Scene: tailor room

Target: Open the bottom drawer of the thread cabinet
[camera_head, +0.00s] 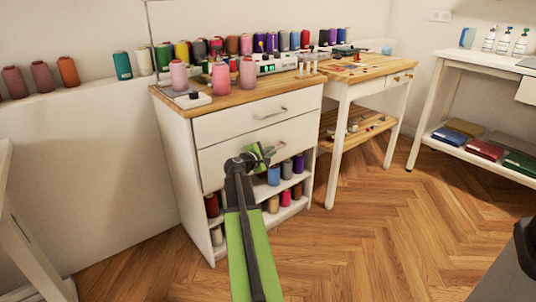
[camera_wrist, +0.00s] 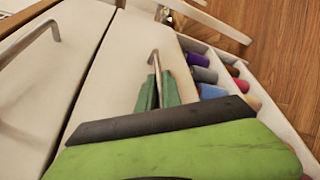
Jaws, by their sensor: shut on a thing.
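The thread cabinet (camera_head: 174,118) is white with a wooden top, two drawers and open shelves below. The top drawer (camera_head: 240,118) is closed, with a bare bar handle (camera_head: 270,113). The bottom drawer (camera_head: 222,157) looks closed or nearly so; my arm hides part of its front. Its bar handle (camera_wrist: 154,60) shows in the wrist view, running between the green fingers. My gripper (camera_head: 264,156) is at this handle and shut on it; the green fingers also show in the wrist view (camera_wrist: 158,92).
Thread spools (camera_head: 274,175) stand on the shelves below the drawer. A wooden-topped table (camera_head: 340,82) stands close on the right. Open herringbone floor (camera_head: 380,230) lies in front and to the right. A white piece of furniture (camera_head: 25,240) is at the left edge.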

